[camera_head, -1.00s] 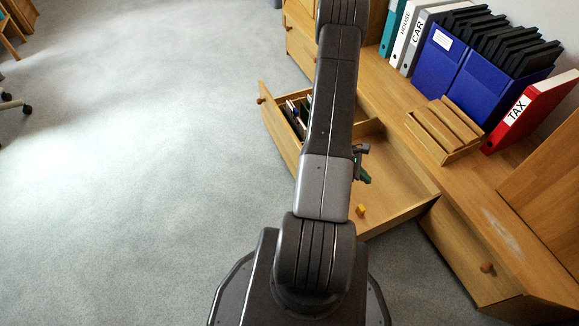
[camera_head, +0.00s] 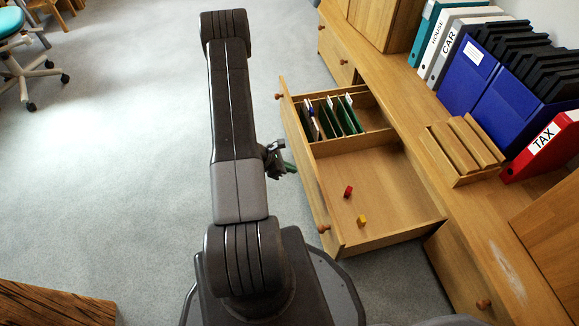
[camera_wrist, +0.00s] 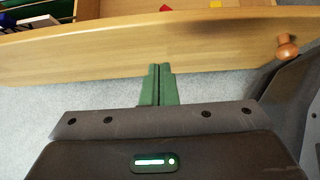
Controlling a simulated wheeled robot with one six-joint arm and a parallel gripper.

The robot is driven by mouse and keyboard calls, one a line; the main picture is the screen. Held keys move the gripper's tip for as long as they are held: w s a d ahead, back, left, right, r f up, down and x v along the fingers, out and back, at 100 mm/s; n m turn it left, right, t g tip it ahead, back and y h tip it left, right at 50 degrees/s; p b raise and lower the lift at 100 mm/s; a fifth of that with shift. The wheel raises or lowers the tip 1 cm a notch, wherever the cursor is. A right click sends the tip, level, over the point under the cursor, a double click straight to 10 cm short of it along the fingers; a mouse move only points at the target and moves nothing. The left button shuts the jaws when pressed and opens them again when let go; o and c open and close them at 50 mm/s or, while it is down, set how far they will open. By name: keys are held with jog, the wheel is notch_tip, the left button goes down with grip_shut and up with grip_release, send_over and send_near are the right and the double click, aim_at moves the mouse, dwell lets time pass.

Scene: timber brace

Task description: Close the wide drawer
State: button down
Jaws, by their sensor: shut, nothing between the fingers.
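The wide drawer (camera_head: 375,190) is pulled out from the low wooden cabinet. It holds several upright files (camera_head: 335,117) in its far compartment, and a red block (camera_head: 348,191) and a yellow block (camera_head: 362,220) in the near one. Its front panel (camera_wrist: 215,45) spans the wrist view, with a round knob (camera_wrist: 287,47) at the right. My gripper (camera_wrist: 159,70) is shut and empty, its green fingertips close to the panel's lower edge; I cannot tell whether they touch. In the head view my gripper (camera_head: 288,168) is just left of the drawer front, partly hidden by my arm.
The cabinet top carries binders (camera_head: 450,45), blue file boxes (camera_head: 500,75), a wooden rack (camera_head: 462,150) and a red TAX binder (camera_head: 545,145). An office chair (camera_head: 28,70) stands far left. A dark wooden surface (camera_head: 55,303) is at lower left. Grey carpet left of the drawer is clear.

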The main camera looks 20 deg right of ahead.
aim_at(313, 170)
jog(key=shift+s+d+f+b, duration=0.15)
jog(key=shift+d+f, duration=0.1)
jog(key=shift+d, duration=0.7)
jog(key=shift+d+f+b, duration=0.2)
jog(key=shift+d+f, duration=0.05)
jog(key=shift+d, duration=0.65)
jog(key=shift+s+d+f+b, duration=0.15)
jog(key=shift+d+f, duration=0.1)
jog(key=shift+d, duration=0.7)
jog(key=shift+w+d, duration=0.1)
